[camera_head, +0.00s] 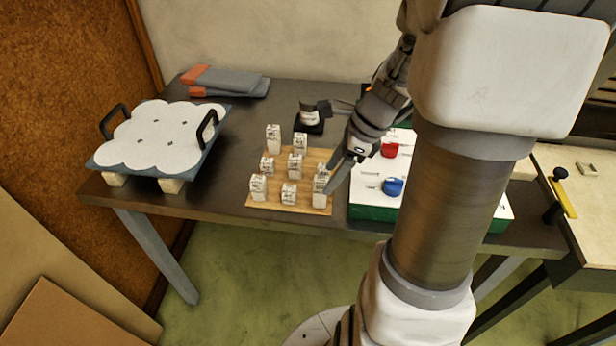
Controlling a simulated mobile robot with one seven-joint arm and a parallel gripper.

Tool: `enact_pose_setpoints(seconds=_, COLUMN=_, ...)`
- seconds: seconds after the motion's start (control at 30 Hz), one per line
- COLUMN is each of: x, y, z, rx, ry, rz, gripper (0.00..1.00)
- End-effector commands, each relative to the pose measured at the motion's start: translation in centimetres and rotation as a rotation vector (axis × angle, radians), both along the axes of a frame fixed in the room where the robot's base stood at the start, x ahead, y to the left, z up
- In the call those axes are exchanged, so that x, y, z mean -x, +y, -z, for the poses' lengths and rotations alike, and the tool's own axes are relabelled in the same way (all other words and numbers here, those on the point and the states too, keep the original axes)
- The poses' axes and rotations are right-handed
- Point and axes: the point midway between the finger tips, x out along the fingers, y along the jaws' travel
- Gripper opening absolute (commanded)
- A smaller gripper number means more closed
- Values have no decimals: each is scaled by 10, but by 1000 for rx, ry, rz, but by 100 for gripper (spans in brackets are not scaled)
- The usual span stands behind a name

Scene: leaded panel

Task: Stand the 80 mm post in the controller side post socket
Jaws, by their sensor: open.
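Several small white labelled posts stand upright on a wooden board (256,203) in the middle of the table. The labels are too small to read, so I cannot tell which is the 80 mm post. My gripper (331,180) is open, reaching down at the board's right edge. Its fingers are beside the front-right post (319,196) and partly overlap it; I cannot tell whether they touch it or straddle it. I cannot make out the controller side post socket. A white-topped panel with green sides (365,207) lies right of the board, partly hidden by my arm.
The panel carries a red part (389,150) and a blue part (392,187). A scalloped white plate with black handles (158,140) sits at the left. A small dark stand (309,125) and folded grey cloths (228,83) are behind. The dark table (215,165) is clear between plate and board.

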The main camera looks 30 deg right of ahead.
Motion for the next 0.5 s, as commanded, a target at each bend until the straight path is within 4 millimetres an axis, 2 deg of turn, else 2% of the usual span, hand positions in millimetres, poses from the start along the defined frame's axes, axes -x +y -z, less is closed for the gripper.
enact_pose_setpoints(seconds=0.03, x=-2, y=3, z=11, rx=-2, ry=2, rz=-1, gripper=72)
enact_pose_setpoints(seconds=0.1, x=-4, y=6, z=19, rx=-1, ry=1, rz=0, gripper=72)
enact_pose_setpoints(seconds=0.33, x=-8, y=11, z=32, rx=0, ry=0, rz=-1, gripper=72)
enact_pose_setpoints(seconds=0.5, x=-18, y=20, z=55, rx=-1, ry=1, rz=-2, gripper=72)
